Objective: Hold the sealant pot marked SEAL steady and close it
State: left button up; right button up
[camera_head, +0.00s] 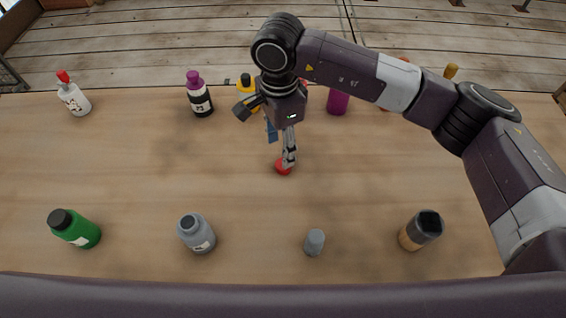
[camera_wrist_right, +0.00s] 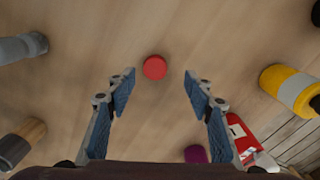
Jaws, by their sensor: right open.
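No marking SEAL is readable, so I cannot tell which container is the sealant pot. A small round red cap (camera_head: 283,168) lies on the wooden table, and it also shows in the right wrist view (camera_wrist_right: 154,67). My right gripper (camera_head: 288,160) points down at it from above. In the right wrist view my right gripper (camera_wrist_right: 158,85) is open and empty, with the red cap just beyond and between its fingertips. A red container with a white label (camera_wrist_right: 240,136) lies to the right there. In the head view my arm mostly hides it. My left gripper is not in view.
Along the front are a green bottle (camera_head: 78,231), a grey bottle (camera_head: 199,236), a small grey cylinder (camera_head: 314,243) and a dark-orange container (camera_head: 414,235).

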jog(key=shift+s+f, duration=0.1)
jog(key=shift+f, duration=0.1)
jog(key=f, duration=0.1)
jog(key=f+p, duration=0.1)
jog(key=f, duration=0.1)
jog(key=f+p, duration=0.1)
jog(key=shift+s+d+f, duration=0.15)
jog(key=shift+s+d, duration=0.1)
jog(key=shift+s, duration=0.05)
jog(key=shift+f, duration=0.25)
jog(key=c, duration=0.8)
